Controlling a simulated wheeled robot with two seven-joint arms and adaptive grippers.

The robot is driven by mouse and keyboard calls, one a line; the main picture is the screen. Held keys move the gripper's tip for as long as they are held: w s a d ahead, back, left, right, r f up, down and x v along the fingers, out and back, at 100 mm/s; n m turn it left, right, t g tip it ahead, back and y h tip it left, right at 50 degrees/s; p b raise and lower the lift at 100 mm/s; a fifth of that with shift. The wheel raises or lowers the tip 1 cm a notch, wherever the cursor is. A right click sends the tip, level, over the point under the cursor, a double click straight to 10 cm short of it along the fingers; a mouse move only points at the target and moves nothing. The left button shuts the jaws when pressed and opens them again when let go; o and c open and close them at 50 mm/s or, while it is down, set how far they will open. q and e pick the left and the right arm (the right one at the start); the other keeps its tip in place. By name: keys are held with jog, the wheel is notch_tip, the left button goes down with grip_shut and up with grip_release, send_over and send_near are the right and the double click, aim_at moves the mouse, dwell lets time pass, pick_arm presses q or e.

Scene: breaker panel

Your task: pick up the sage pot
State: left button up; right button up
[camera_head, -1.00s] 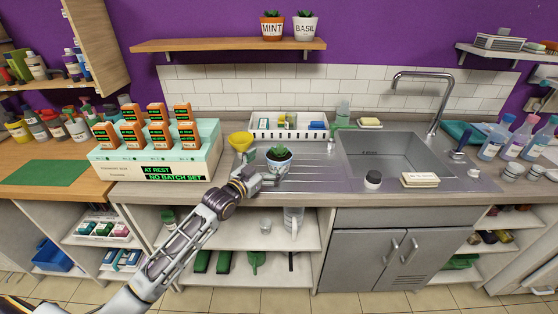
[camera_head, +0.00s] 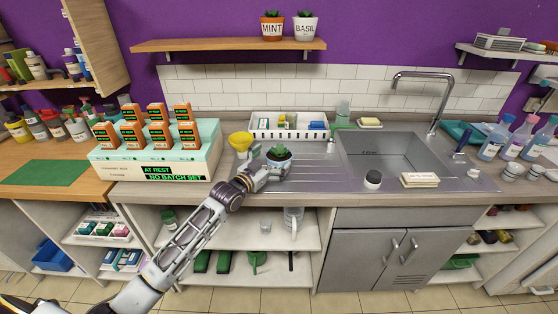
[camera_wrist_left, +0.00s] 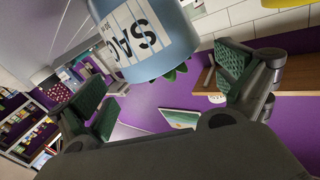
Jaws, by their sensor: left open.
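The sage pot (camera_head: 279,160) stands on the ribbed steel drainer left of the sink, with a green succulent in it. In the left wrist view it is a blue pot (camera_wrist_left: 150,42) with a white label on which "SAG" can be read, and some leaves show at its rim. My left gripper (camera_head: 268,174) is at the front left of the pot, close to it. In the left wrist view its green-padded fingers (camera_wrist_left: 165,92) are spread wide with no object clamped between them, and the pot is at the top of the view. My right gripper is not seen.
A yellow funnel-like cup (camera_head: 240,141) stands just left of the pot. A white tray (camera_head: 262,132) is behind, and the sink (camera_head: 390,155) is to the right. The mint pot (camera_head: 272,27) and basil pot (camera_head: 305,27) are on the upper shelf.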

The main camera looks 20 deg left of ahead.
aim_at(279, 152)
pick_arm(q)
jog(key=shift+x, duration=2.3)
jog(key=shift+a+f, duration=0.1)
jog(key=c, duration=1.2)
